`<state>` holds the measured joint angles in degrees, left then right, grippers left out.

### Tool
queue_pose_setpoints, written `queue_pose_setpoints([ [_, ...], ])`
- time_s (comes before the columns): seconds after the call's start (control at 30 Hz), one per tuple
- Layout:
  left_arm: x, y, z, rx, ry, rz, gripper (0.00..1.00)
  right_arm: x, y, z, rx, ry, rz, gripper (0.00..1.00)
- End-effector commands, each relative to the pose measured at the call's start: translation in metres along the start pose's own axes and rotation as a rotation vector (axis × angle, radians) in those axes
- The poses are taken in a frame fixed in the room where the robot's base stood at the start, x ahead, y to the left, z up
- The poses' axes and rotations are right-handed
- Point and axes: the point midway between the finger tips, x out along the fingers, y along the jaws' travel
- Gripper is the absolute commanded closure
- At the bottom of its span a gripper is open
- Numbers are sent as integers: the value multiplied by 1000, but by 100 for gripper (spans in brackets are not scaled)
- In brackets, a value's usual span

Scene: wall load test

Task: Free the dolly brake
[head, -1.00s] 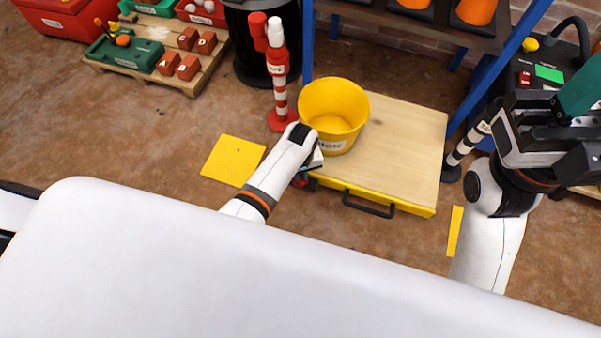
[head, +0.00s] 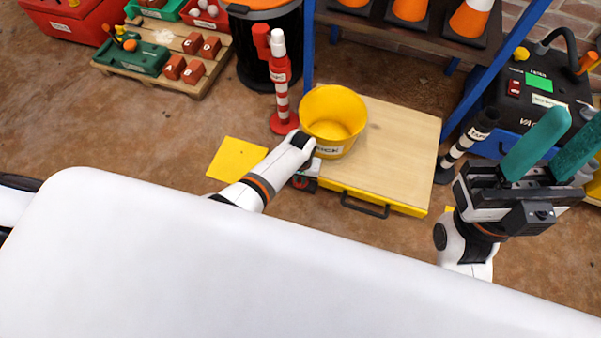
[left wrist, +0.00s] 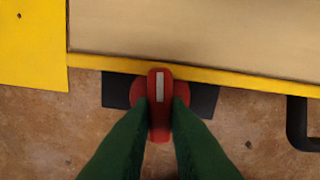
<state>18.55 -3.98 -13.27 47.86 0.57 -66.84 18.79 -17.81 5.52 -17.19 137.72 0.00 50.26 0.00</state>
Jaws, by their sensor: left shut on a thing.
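The dolly (head: 395,150) has a pale wooden deck with a yellow edge and a black front handle (head: 365,208). A yellow bucket (head: 333,118) with a partly hidden label stands on its deck. The red brake lever (left wrist: 160,78), with a white stripe, is at the dolly's front edge over a black mount. My left gripper (left wrist: 160,108) is shut on the lever, one green finger on each side. In the head view my left wrist mostly hides the lever. My right gripper (head: 558,155) is open and empty at the right, its teal fingers apart.
A red-and-white post (head: 280,95) stands behind left of the dolly, a black-and-white post (head: 460,150) to its right. A yellow floor patch (head: 237,159) lies left. A blue-framed rack with orange cones (head: 410,10) stands behind.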

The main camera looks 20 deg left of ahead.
Motion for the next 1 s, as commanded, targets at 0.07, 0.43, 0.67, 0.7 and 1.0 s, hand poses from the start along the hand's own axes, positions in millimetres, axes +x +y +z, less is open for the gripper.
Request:
queue_pose_setpoints([
  [0.07, -2, 1, 0, 40, 0, 2, 100, 0, 0, 1, 1, 10, -4, 64],
  [0.43, 0, 2, 1, 137, -1, 2, 100, -1, 0, 3, 3, 21, -9, 64],
  [0.67, 0, 2, 1, 142, -2, 2, 100, -1, 0, 3, 3, 21, -9, 64],
  [0.7, 0, 2, 1, 142, -2, 2, 100, -1, 0, 3, 3, 21, -9, 64],
  [1.0, 0, 1, 1, 141, -2, 1, 76, -1, 0, 3, 3, 21, -9, 64],
])
